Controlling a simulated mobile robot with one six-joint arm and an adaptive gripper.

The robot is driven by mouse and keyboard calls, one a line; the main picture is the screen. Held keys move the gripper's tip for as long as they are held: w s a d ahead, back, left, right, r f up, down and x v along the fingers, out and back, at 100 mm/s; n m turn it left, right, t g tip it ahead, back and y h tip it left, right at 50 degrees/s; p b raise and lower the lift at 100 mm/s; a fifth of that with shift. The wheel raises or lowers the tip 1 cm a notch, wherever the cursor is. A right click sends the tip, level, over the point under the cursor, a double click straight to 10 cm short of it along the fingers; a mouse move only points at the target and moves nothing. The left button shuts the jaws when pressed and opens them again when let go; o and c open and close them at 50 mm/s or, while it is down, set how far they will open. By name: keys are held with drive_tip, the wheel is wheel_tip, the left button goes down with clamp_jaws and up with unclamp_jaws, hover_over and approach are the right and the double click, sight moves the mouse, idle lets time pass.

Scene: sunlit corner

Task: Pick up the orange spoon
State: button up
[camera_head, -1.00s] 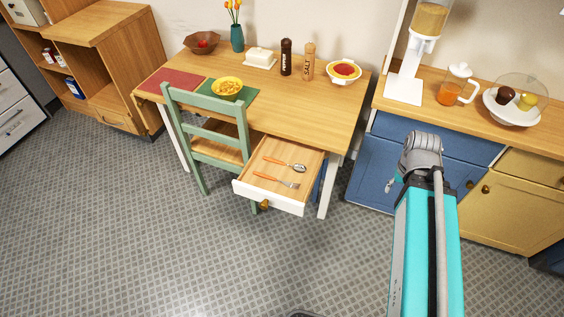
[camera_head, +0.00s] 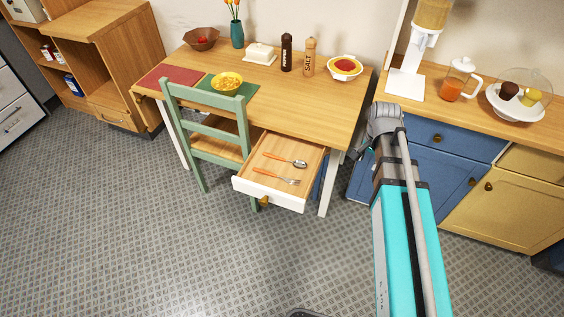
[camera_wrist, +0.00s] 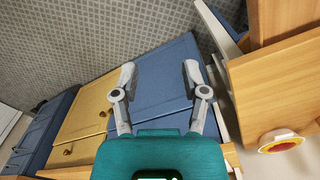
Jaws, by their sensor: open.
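The orange spoon (camera_head: 286,161) has an orange handle and a silver bowl. It lies in the open white-fronted drawer (camera_head: 268,192) of the wooden table, behind an orange-handled fork (camera_head: 277,176). In the head view my gripper is mostly hidden behind my wrist, right of the drawer and near the table's right end. In the wrist view my gripper (camera_wrist: 158,78) is open and empty, its two fingers spread apart in front of blue cabinet doors. The spoon does not show in the wrist view.
A green chair (camera_head: 213,125) stands left of the drawer. The table (camera_head: 290,95) holds bowls, a vase, and pepper and salt mills. Blue and yellow cabinets (camera_head: 505,203) with a dispenser and pitcher stand at the right. The floor (camera_head: 180,250) in front is clear.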

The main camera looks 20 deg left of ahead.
drive_tip(key=w+a+f+m+b, duration=0.1)
drive_tip(key=w+a+m, duration=0.25)
drive_tip(key=a, duration=0.45)
drive_tip(key=w+a+f+m+b, duration=0.1)
drive_tip(key=w+a+f+m, duration=0.2)
drive_tip(key=a, duration=0.5)
drive_tip(key=m+b, duration=0.2)
drive_tip(key=m, duration=0.4)
hover_over(284, 159)
drive_tip(key=shift+w+f, duration=0.15)
drive_tip(key=shift+f, duration=0.2)
wheel_tip(284, 159, down, 9)
drive_tip(key=b, duration=0.9)
drive_tip(key=shift+d+r, duration=0.1)
drive_tip(key=shift+r, duration=0.1)
drive_tip(key=shift+f, duration=0.1)
drive_tip(key=shift+s+f+b, duration=0.15)
drive_tip(key=shift+f+b, duration=1.1)
drive_tip(key=shift+b, duration=0.05)
drive_tip(key=shift+s+f+b, duration=0.1)
drive_tip(key=shift+f+b, duration=1.15)
